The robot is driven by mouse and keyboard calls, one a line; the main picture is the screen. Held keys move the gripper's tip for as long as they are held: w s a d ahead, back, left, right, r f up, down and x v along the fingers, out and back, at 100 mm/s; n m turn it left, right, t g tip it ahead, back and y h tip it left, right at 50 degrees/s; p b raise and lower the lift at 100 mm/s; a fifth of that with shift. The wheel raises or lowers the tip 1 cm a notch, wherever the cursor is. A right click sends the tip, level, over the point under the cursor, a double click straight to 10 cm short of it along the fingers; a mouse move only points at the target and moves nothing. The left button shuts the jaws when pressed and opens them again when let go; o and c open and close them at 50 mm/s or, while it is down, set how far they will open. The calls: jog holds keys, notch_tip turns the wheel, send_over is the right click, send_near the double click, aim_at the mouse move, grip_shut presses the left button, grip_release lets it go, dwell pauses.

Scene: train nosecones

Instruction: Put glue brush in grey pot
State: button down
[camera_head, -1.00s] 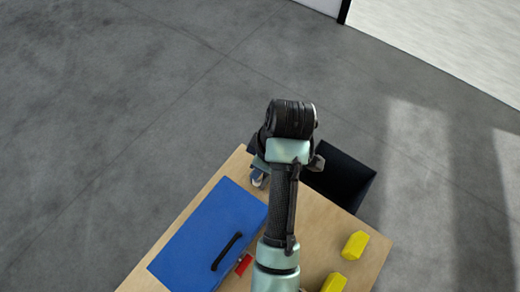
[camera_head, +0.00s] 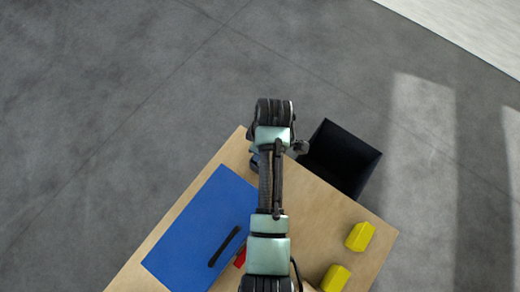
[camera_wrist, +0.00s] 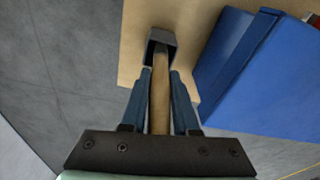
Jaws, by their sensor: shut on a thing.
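My gripper (camera_wrist: 160,72) is shut on the glue brush (camera_wrist: 160,98), a wooden stick held lengthwise between its two blue fingers in the wrist view. The grey pot (camera_wrist: 174,38), small and box-like with a dark opening, stands on the wooden table just beyond the fingertips. The far end of the brush overlaps the pot's opening. I cannot tell how deep it is inside. In the head view my arm covers the brush and the pot, and only a little of my gripper (camera_head: 255,160) shows near the table's far corner.
A blue case (camera_head: 205,225) with a black handle lies on the table (camera_head: 305,215), to the right of my gripper in the wrist view (camera_wrist: 235,75). Two yellow blocks (camera_head: 360,237) (camera_head: 335,278) lie at right. A black open bin (camera_head: 340,155) stands beyond the table edge.

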jog(key=shift+w+f, duration=0.15)
jog(key=shift+f, duration=1.15)
jog(key=shift+f, duration=0.1)
jog(key=c, duration=0.7)
grip_release()
